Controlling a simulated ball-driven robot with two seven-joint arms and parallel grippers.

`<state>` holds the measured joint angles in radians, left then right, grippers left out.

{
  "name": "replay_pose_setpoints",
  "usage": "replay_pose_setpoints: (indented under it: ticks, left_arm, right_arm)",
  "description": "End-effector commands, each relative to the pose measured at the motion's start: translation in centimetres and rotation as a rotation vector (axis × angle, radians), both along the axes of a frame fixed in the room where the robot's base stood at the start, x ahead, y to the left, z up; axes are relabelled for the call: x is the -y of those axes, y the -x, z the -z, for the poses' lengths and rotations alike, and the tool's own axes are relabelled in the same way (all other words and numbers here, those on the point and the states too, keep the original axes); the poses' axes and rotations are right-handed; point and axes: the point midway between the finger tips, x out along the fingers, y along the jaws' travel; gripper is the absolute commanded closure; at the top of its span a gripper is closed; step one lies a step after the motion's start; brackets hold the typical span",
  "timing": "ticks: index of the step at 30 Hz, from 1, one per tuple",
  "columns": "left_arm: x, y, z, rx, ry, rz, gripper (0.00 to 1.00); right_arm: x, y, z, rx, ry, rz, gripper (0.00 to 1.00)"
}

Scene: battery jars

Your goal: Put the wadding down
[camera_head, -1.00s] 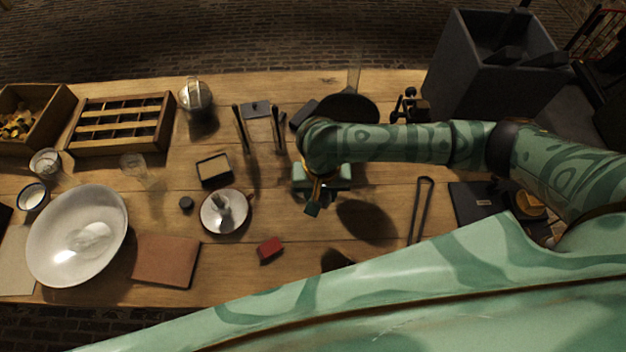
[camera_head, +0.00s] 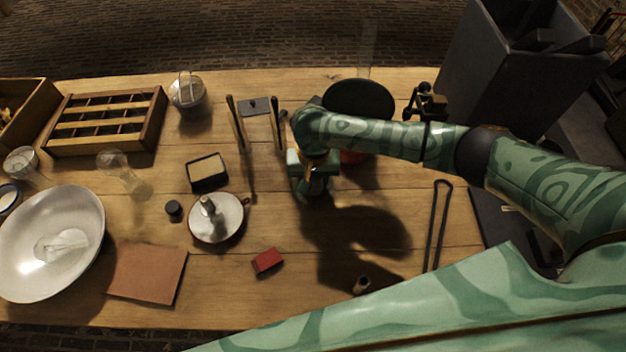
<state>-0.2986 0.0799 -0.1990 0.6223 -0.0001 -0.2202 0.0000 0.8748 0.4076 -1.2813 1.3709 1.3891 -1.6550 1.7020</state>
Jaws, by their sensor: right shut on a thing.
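My right arm reaches in from the right, and its gripper (camera_head: 314,190) points down over the middle of the table, right of the white pan. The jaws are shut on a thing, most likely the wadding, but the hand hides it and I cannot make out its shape. A pale, crumpled-looking thing (camera_head: 62,245) lies in the large white bowl (camera_head: 90,205) at the left; I cannot tell what it is. My left gripper is not in view.
A white pan (camera_head: 232,226), a red block (camera_head: 267,261) and a dark-rimmed box (camera_head: 207,172) stand left of the gripper. A round black plate (camera_head: 359,97) is behind it, and a long black tool (camera_head: 437,225) lies right.

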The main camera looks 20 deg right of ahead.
Motion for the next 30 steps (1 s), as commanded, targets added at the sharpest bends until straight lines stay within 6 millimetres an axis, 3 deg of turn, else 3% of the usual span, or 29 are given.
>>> replay_pose_setpoints:
  ticks: [5, 6, 7, 17, 20, 30]
  left_arm:
    - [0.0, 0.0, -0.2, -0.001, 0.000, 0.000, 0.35]
    - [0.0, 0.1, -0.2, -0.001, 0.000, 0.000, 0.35]
    - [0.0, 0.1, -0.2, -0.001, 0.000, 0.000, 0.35]
    - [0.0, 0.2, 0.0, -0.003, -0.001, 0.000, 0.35]
    - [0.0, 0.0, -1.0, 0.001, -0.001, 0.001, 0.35]
    - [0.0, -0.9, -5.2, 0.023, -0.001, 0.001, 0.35]
  right_arm:
    - [0.0, 0.0, 0.1, 0.000, 0.001, 0.000, 0.84]
    - [0.0, 0.0, 0.2, 0.000, 0.001, 0.000, 0.60]
    - [0.0, 0.0, 0.2, 0.000, 0.001, -0.001, 0.53]
    - [0.0, 0.0, -0.1, 0.001, 0.000, -0.001, 0.53]
    - [0.0, 0.0, -1.7, 0.002, 0.001, -0.001, 0.53]
    - [0.0, 0.0, -9.7, 0.003, 0.000, -0.001, 0.53]
